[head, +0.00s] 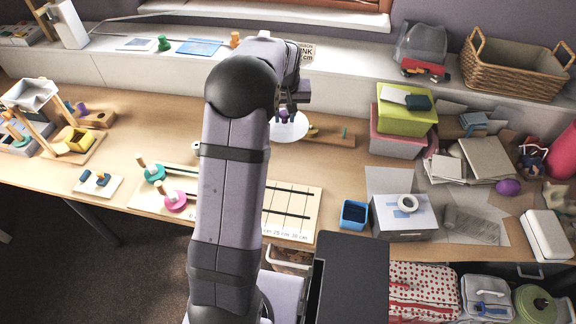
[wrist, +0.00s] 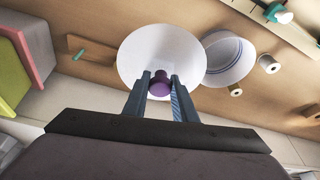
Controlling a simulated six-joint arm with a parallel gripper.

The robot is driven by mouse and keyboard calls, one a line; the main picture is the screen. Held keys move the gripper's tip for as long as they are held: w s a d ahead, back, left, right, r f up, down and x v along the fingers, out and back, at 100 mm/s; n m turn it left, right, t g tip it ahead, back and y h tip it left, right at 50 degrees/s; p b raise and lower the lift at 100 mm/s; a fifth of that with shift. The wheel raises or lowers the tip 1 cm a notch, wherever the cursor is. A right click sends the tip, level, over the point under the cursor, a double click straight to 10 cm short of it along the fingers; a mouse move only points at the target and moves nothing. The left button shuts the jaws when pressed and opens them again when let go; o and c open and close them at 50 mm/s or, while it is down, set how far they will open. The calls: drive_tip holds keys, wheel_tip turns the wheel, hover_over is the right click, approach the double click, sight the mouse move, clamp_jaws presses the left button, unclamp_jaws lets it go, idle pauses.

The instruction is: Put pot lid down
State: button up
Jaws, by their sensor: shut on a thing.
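The pot lid is a white round disc with a purple knob. In the head view the lid (head: 290,131) is just right of my arm, over the back of the wooden table. My gripper (head: 287,113) is above it. In the wrist view the lid (wrist: 138,57) faces the camera, and my gripper (wrist: 160,80) is shut on its purple knob (wrist: 159,88). A white pot with blue stripes (wrist: 229,62) stands beside the lid in the wrist view. My arm seems to hide the pot in the head view. I cannot tell the lid's height above the table.
A wooden board with a green peg (head: 335,138) lies right of the lid. A lime green box on a pink box (head: 402,140) stands further right. A ruled board with slots (head: 297,222) and a blue open container (head: 354,214) are near the front. Bare table lies between these.

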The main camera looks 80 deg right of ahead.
sight(289, 130)
drive_tip(key=shift+s+a+f, duration=1.2)
drive_tip(key=shift+a, duration=0.05)
drive_tip(key=shift+w+a+f+n, duration=0.15)
drive_tip(key=shift+f+n, duration=0.1)
drive_tip(key=shift+n, duration=0.65)
drive_tip(key=shift+w+f+p, duration=0.1)
drive_tip(key=shift+f+p, duration=0.3)
drive_tip(key=shift+f, duration=4.6)
drive_tip(key=shift+f, duration=0.15)
drive_tip(key=o, duration=1)
